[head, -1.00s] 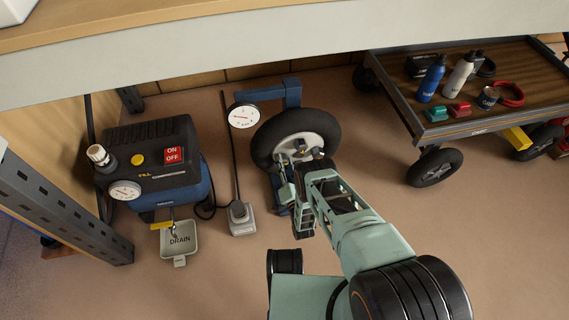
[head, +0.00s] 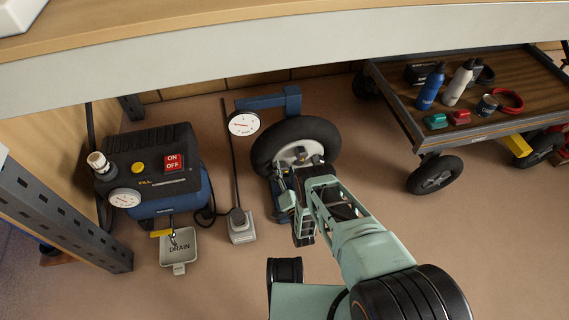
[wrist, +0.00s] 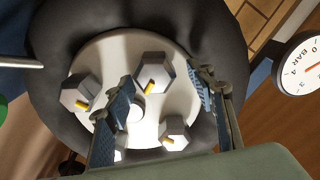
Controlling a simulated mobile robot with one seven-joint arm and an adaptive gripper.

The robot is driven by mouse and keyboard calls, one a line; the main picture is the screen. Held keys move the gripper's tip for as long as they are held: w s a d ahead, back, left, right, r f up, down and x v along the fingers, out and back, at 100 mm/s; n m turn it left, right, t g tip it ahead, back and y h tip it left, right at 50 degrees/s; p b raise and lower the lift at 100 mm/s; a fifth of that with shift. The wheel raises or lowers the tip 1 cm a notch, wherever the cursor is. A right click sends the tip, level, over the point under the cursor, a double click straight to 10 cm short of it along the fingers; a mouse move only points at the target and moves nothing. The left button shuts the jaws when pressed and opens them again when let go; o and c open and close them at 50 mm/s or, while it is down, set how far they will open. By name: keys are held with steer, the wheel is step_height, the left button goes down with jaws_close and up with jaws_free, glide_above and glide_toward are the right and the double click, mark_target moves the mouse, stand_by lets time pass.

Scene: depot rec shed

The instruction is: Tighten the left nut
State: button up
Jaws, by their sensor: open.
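The wheel (head: 322,133) has a black tyre and a pale hub and stands in a blue stand (head: 291,98). In the wrist view several grey hex nuts with yellow marks sit on the white hub (wrist: 110,52). One nut (wrist: 152,72) lies between the open fingers of my gripper (wrist: 162,86), with gaps showing on both sides. Another nut (wrist: 77,92) is outside the left finger, and one (wrist: 175,132) is lower right. A further nut is mostly hidden by the left finger. In the head view my gripper (head: 288,172) is at the hub and hides most of the nuts.
A dial gauge (head: 243,124) stands left of the wheel; it also shows in the wrist view (wrist: 305,68). A compressor (head: 150,165) and drain tray (head: 179,247) are further left. A trolley (head: 480,128) with bottles is at right. A bench edge (head: 250,62) crosses above.

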mark_target(282, 147)
step_height(282, 147, up, 10)
steer(key=shift+f, duration=0.2)
stand_by(0.3)
